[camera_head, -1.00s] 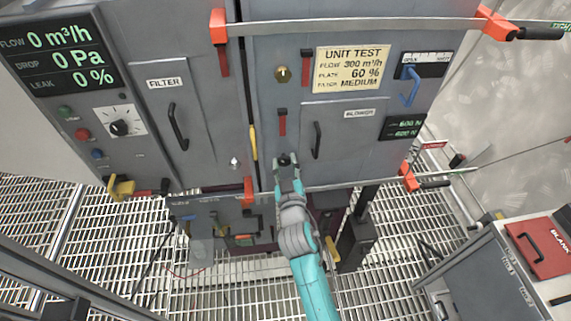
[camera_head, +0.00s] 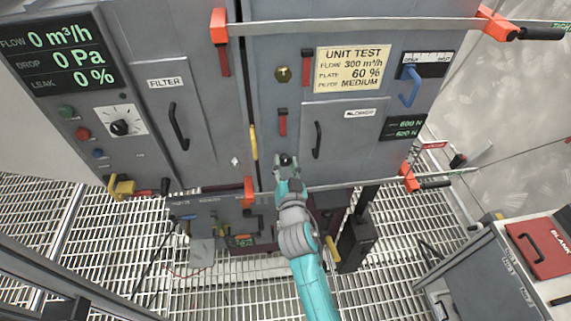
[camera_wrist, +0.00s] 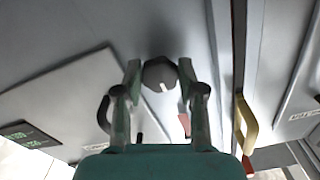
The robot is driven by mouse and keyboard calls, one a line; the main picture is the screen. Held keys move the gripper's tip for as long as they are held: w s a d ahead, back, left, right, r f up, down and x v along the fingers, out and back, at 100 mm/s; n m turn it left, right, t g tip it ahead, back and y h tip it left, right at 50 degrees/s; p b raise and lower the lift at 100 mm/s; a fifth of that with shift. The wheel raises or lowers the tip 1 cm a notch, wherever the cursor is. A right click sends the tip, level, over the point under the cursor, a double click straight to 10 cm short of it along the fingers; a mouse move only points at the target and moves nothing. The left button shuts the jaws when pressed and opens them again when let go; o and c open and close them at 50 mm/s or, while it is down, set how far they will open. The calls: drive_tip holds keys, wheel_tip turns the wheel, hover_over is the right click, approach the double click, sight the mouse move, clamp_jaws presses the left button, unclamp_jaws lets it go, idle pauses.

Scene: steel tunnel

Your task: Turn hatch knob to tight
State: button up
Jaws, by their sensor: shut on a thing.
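The hatch knob (camera_head: 285,160) is a small dark round knob on the grey cabinet front, below a red latch and at the lower left of the blower door. In the wrist view the knob (camera_wrist: 160,74) shows between the fingertips, with a pale pointer line on its lower side. My gripper (camera_head: 287,163) is at the knob, its fingers on either side and shut on it. In the wrist view my gripper (camera_wrist: 160,78) has a finger at the knob's left and right. No tight mark beside the knob can be read.
The blower door handle (camera_head: 318,140) stands out just right of the knob. A yellow handle (camera_head: 254,142) is to its left. A long grey bar (camera_head: 340,184) with orange ends crosses below the knob. A red latch (camera_head: 282,123) sits above it.

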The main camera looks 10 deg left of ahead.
drive_tip(key=shift+f, duration=0.1)
drive_tip(key=o, duration=1.2)
drive_tip(key=shift+c, duration=0.2)
drive_tip(key=shift+s, duration=0.1)
drive_tip(key=v, duration=1.2)
drive_tip(key=s+d+f+n+g+h, duration=0.1)
drive_tip(key=s+d+f, duration=0.3)
drive_tip(key=s+d, duration=0.45)
drive_tip(key=s+d+f+g, duration=0.1)
drive_tip(key=s+d+f, duration=0.3)
drive_tip(key=s+d, duration=0.45)
drive_tip(key=s+d+r+h, duration=0.2)
drive_tip(key=s+d+r, duration=0.1)
drive_tip(key=s, duration=0.7)
drive_tip(key=s+d+r+h, duration=0.2)
drive_tip(key=s+d+r, duration=0.1)
drive_tip(key=s, duration=0.8)
drive_tip(key=shift+r+m+g, duration=0.3)
drive_tip(key=shift+r, duration=0.15)
